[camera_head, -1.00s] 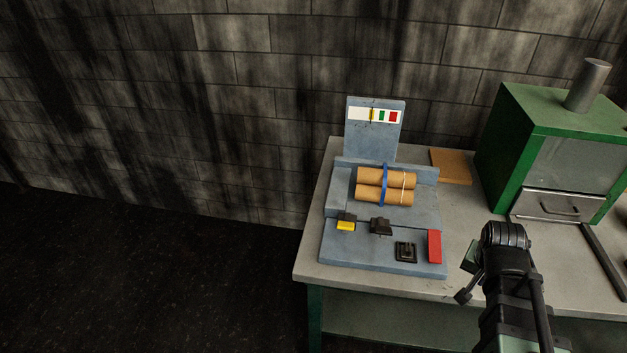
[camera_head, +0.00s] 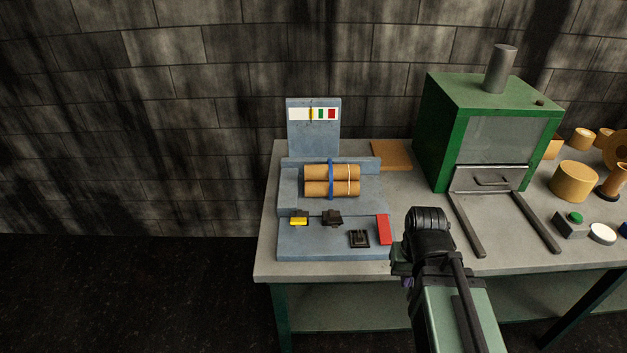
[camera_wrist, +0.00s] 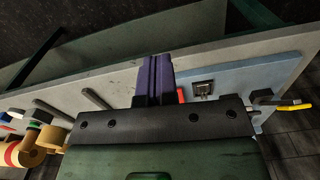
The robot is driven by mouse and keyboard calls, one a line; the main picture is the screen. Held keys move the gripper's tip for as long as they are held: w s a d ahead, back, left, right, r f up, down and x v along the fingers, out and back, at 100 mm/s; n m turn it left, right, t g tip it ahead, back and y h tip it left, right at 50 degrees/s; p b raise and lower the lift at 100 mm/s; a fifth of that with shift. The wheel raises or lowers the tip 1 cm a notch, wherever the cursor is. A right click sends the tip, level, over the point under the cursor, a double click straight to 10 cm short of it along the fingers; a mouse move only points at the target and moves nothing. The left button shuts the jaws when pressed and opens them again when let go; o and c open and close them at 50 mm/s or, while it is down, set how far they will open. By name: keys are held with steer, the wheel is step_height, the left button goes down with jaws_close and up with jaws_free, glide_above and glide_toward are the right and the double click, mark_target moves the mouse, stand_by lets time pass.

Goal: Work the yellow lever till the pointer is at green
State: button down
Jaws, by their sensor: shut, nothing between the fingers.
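The yellow lever (camera_head: 299,220) is at the front left of the blue-grey calender stack (camera_head: 300,242); it also shows at the right of the wrist view (camera_wrist: 294,107). The scale (camera_head: 300,114) on the upright panel has a yellow pointer (camera_head: 311,115) on its white part, just left of the green mark (camera_head: 321,114). A red mark (camera_head: 331,114) is right of the green. My gripper shows in the wrist view as purple fingers (camera_wrist: 154,78), shut and empty, apart from the lever.
A black lever (camera_head: 332,217), a black switch (camera_head: 359,239) and a red block (camera_head: 384,229) are right of the yellow lever. Two tan rolls (camera_head: 345,174) lie behind. A green oven (camera_head: 497,120) with two rails stands to the right. A brown board (camera_head: 391,154) lies between.

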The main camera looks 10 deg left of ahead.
steer(key=w+a+r+n+p, duration=0.2)
steer(key=w+a+r+p, duration=0.65)
steer(key=w+a, duration=0.4)
step_height(320, 180, up, 4)
steer(key=m+t+p, duration=0.1)
steer(key=p, duration=0.1)
glide_above(299, 219)
steer(key=w, duration=0.1)
steer(key=f+b, duration=1)
steer(key=f, duration=0.1)
steer(key=shift+w+a+f+b, duration=0.1)
steer(key=shift+w+f+b, duration=0.05)
steer(key=shift+w+b, duration=0.25)
steer(key=shift+s+f+b, duration=0.35)
steer(key=shift+f+b, duration=0.25)
steer(key=shift+s+f+b, duration=0.3)
steer(key=shift+f+b, duration=0.25)
steer(key=shift+f, duration=0.05)
steer(key=shift+s+f, duration=0.25)
steer(key=shift+s, duration=0.05)
steer(key=shift+r, duration=0.1)
